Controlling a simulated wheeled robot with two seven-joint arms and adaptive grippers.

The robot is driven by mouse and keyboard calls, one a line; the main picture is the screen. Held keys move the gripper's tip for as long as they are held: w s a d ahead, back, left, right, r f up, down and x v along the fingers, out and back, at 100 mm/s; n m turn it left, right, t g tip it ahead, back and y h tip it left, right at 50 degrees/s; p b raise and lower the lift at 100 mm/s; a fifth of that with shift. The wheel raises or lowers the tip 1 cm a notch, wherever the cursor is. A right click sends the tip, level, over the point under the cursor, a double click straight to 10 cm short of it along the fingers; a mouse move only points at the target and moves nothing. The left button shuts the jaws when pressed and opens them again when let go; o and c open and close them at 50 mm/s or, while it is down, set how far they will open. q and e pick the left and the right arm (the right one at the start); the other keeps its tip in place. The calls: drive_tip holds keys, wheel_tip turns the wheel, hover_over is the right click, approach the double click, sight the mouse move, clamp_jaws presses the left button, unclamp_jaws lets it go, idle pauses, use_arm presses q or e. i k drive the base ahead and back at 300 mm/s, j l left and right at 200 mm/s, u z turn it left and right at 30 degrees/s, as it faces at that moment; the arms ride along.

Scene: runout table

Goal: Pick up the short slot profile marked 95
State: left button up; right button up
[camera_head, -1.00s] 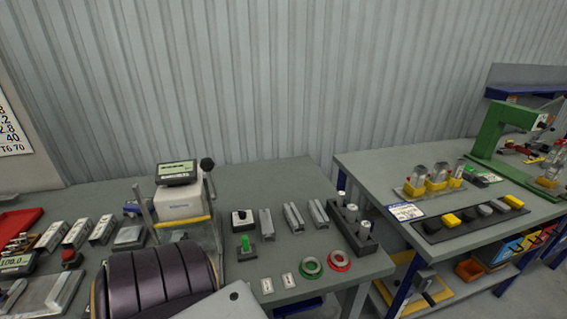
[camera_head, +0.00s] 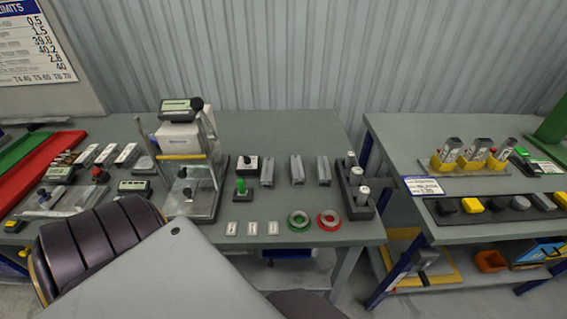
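Three short grey metal profiles stand in a row on the runout table (camera_head: 225,125), right of the middle: a left one (camera_head: 267,171), a middle one (camera_head: 297,169) and a right one (camera_head: 323,170). Three similar pale metal pieces, a left one (camera_head: 86,154), a middle one (camera_head: 106,155) and a right one (camera_head: 127,155), lie in a row farther left. No marking can be read on any of them, so I cannot tell which bears 95. Neither of my grippers shows in this view.
A measuring stand (camera_head: 190,165) with a display stands between the two rows. A dark tray of cylinders (camera_head: 355,190) stands right of the profiles. A green ring (camera_head: 299,221) and a red ring (camera_head: 328,220) lie in front. A gap separates the second table (camera_head: 410,150).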

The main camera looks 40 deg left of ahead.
sight(298, 175)
drive_tip(key=i+l+u, duration=0.2)
drive_tip(key=l+u, duration=0.25)
drive_tip(key=i+l+u, duration=0.1)
drive_tip(key=l+u, duration=0.75)
drive_tip(key=i, duration=0.05)
